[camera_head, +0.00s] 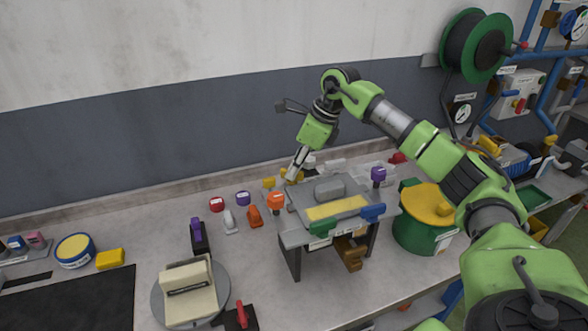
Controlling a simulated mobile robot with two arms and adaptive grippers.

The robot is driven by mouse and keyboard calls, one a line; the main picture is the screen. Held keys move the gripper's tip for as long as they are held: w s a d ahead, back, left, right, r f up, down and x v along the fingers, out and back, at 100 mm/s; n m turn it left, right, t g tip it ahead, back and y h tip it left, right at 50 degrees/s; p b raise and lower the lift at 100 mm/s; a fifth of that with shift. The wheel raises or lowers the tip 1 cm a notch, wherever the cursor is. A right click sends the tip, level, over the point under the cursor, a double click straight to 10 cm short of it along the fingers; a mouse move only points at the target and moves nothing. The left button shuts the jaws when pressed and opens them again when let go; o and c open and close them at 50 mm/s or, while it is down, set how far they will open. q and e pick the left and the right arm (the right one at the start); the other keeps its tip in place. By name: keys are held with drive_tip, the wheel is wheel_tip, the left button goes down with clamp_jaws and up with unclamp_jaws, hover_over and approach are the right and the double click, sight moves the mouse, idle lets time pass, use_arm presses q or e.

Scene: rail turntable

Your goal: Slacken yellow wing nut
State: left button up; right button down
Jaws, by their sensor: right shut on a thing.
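A grey raised fixture (295,237) stands on the workbench, with a grey block (329,188) and a yellow strip (337,208) on top. Coloured knobs sit around its edge: orange (276,198), purple (378,174), blue (373,212) and green (322,228). The yellow wing nut (298,176) is at the fixture's back left corner, partly hidden by my fingers. My right gripper (290,179) points down there, shut on the yellow wing nut. The exact finger contact is too small to see. My left gripper is out of view.
A green drum with a yellow lid (430,198) stands close right of the fixture. A cream box (188,292) sits on a round plate at front left. Small items, including a red roll (217,204), lie left of the fixture. A wall runs behind.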

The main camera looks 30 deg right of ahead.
drive_tip(key=n+g+y, duration=0.1)
drive_tip(key=n, duration=0.2)
drive_tip(key=shift+w+r+p, duration=0.15)
drive_tip(key=shift+p, duration=0.2)
drive_tip(key=shift+d+n+g+y, duration=0.1)
drive_tip(key=shift+n+g+y, duration=0.25)
drive_tip(key=shift+n, duration=1.15)
drive_tip(key=c, duration=2.1)
unclamp_jaws()
drive_tip(key=shift+c, duration=0.2)
drive_tip(key=v, duration=1.2)
drive_tip(key=shift+w, duration=0.2)
